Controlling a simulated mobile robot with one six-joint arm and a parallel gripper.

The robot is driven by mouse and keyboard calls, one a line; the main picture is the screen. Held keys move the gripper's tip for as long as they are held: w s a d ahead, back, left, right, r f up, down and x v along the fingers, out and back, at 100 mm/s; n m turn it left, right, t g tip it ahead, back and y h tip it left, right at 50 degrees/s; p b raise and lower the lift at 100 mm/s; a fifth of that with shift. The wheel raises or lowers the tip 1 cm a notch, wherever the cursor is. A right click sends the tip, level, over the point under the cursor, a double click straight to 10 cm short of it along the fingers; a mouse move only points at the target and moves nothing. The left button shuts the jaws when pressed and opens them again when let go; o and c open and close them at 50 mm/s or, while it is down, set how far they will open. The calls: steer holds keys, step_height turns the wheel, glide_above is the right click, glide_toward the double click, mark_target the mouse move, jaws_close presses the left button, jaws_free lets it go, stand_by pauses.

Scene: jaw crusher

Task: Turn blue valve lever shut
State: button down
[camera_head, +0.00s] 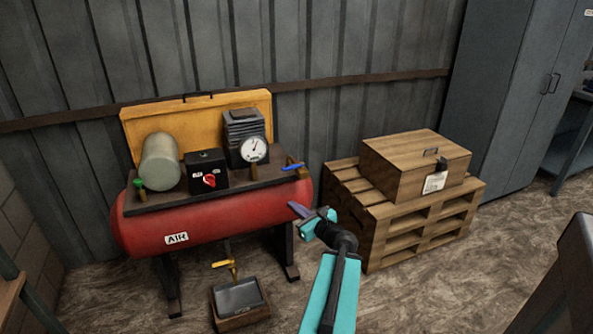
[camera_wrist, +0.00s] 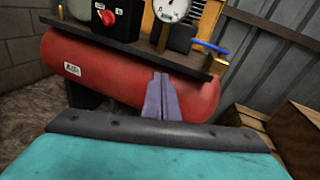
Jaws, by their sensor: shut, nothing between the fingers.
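The blue valve lever (camera_head: 292,168) is at the right end of the red air tank's top plate, on a brass valve body (camera_head: 294,160). In the wrist view the blue lever (camera_wrist: 212,47) lies to the upper right, pointing left from its brass fitting (camera_wrist: 219,64). My gripper (camera_head: 294,207) is below the lever in the head view, in front of the tank's right end. In the wrist view my gripper's purple fingers (camera_wrist: 160,78) are together and empty, in front of the red tank (camera_wrist: 110,70), apart from the lever.
A pressure gauge (camera_head: 253,149), a red switch (camera_head: 209,181) and a green-handled valve (camera_head: 139,184) are also on the compressor. A yellow-handled drain valve (camera_head: 224,264) is below the tank over a tray (camera_head: 240,319). A wooden crate (camera_head: 400,165) on pallets (camera_head: 400,228) stands right.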

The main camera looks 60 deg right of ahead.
steer(key=s+d+r+m+h, duration=0.2)
steer(key=s+d+r+m, duration=0.1)
steer(key=s+d+r, duration=0.1)
steer(key=shift+s+d+r+h, duration=0.3)
steer(key=shift+s+r+h, duration=0.1)
steer(key=shift+s+r, duration=0.35)
steer(key=shift+f+p, duration=0.1)
steer(key=shift+p, duration=0.2)
glide_toward(294, 167)
steer(key=w+a+x, duration=0.1)
steer(key=x, duration=0.5)
steer(key=shift+s+d+f, duration=0.1)
steer(key=shift+f, duration=0.15)
